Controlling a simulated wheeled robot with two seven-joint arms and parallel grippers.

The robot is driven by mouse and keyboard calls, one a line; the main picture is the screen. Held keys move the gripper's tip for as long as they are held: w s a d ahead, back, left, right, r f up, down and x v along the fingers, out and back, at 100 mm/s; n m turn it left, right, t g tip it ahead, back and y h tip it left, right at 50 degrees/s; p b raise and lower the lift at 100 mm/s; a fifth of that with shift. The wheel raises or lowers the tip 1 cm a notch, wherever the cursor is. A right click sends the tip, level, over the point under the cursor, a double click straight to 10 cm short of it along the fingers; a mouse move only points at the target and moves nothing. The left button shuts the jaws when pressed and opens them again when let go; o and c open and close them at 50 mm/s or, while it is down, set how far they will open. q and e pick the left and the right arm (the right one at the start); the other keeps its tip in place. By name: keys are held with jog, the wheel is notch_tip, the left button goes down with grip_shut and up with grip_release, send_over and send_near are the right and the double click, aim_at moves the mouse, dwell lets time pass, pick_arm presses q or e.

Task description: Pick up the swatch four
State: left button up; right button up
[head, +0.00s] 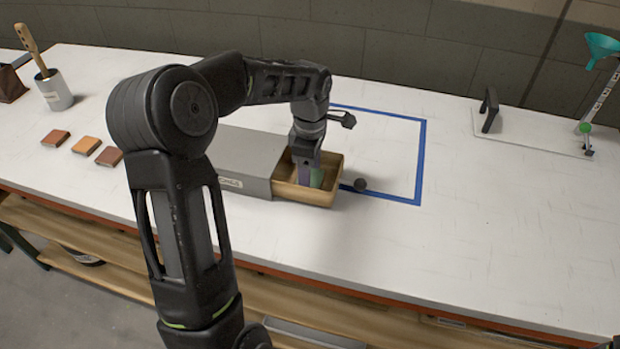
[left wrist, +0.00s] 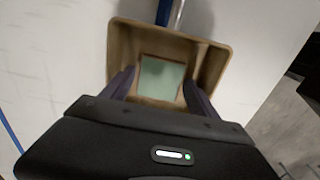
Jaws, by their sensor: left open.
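A pale green square swatch (left wrist: 161,78) lies inside an open wooden drawer (head: 322,195); its green also shows beside my finger in the head view (head: 317,178). My left gripper (head: 308,178) points down into the drawer. In the left wrist view the gripper's two purple fingers (left wrist: 157,86) are apart, one on each side of the swatch. I cannot tell whether either finger touches it.
The drawer extends from a grey cabinet (head: 240,160). Several brown and orange swatches (head: 86,146) lie left. A cup with a brush (head: 54,91) stands behind them. The right table is mostly clear.

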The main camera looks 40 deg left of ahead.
pick_arm(q)
jog(key=shift+c, duration=0.6)
jog(key=c, duration=1)
jog(key=shift+r, duration=0.1)
notch_tip(320, 180, up, 10)
jog(key=shift+b, duration=0.4)
